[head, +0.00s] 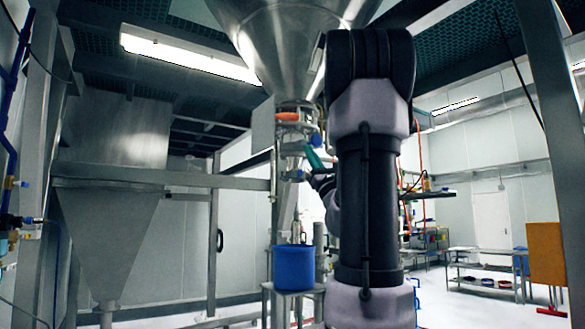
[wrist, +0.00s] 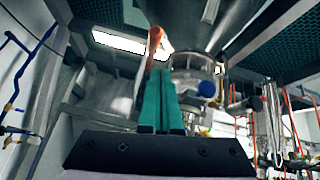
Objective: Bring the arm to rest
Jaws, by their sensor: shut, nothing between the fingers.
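My gripper (head: 313,157) shows its teal fingers left of my raised arm in the head view. In the wrist view the two teal fingers of my gripper (wrist: 160,75) lie side by side, shut and empty. An orange handle (head: 288,116) sits on the outlet under the steel hopper, above and left of the fingers in the head view. In the wrist view the orange handle (wrist: 154,42) appears just above the fingertips. I cannot tell whether the fingers touch it. My arm hides part of the scene right of the outlet.
The large steel hopper (head: 283,45) hangs overhead. A blue bucket (head: 294,268) stands on a small stand below the outlet. A steel beam (head: 160,178) crosses at left, and a steel post (head: 552,130) stands at right. Open floor shows at the right, before steel tables (head: 480,262).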

